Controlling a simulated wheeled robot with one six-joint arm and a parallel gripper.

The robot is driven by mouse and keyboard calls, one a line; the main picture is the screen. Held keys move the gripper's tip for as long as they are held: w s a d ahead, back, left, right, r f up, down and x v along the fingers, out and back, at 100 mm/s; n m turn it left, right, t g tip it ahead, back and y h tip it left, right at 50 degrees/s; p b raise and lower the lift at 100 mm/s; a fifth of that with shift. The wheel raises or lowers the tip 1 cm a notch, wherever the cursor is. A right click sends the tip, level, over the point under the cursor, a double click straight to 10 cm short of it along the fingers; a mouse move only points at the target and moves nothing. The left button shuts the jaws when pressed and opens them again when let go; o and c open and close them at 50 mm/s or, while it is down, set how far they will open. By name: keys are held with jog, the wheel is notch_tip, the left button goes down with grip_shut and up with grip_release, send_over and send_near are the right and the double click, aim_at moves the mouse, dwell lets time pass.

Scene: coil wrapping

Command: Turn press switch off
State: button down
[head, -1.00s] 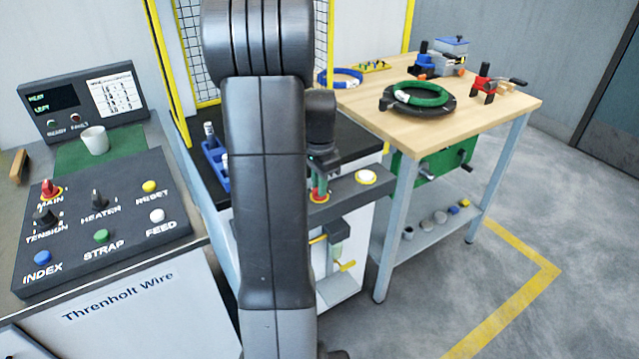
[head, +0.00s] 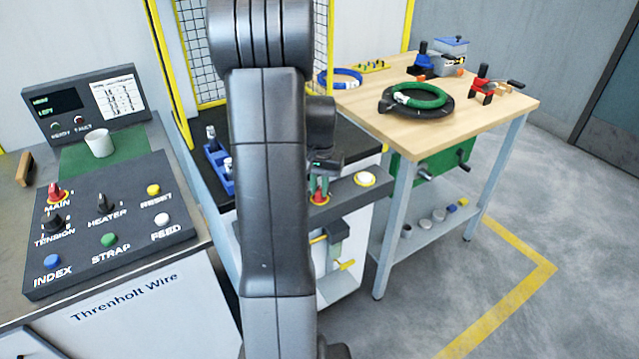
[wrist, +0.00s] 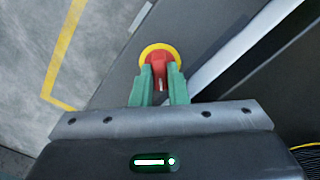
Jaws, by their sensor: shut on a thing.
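The press switch is a red knob (wrist: 159,60) on a yellow ring, seen in the wrist view between my green fingertips. In the head view the red knob (head: 319,196) sits on the dark bar (head: 345,189) of the press, left of a white round button. My gripper (wrist: 160,78) is shut on the knob's raised handle, with one finger on each side. In the head view my gripper (head: 321,181) is just above the knob, partly behind my arm. The knob's markings cannot be read.
The white button (head: 365,179) is close by on the same bar. A wooden table (head: 470,108) with a green coil (head: 420,96) stands to the right. The control panel (head: 110,220) with several knobs is at left. A blue tray (head: 217,165) lies behind my arm.

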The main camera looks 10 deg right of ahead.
aim_at(319, 190)
jog(key=n+p, duration=0.1)
jog(key=n, duration=0.3)
jog(key=shift+n, duration=0.4)
jog(key=shift+n+p, duration=0.3)
jog(key=shift+n, duration=1.9)
jog(key=c, duration=1.4)
grip_release()
jog(key=shift+c, duration=0.2)
jog(key=shift+r, duration=0.15)
notch_tip(319, 190, up, 14)
jog(key=p, duration=0.1)
jog(key=shift+f, duration=0.2)
jog(key=shift+f, duration=0.15)
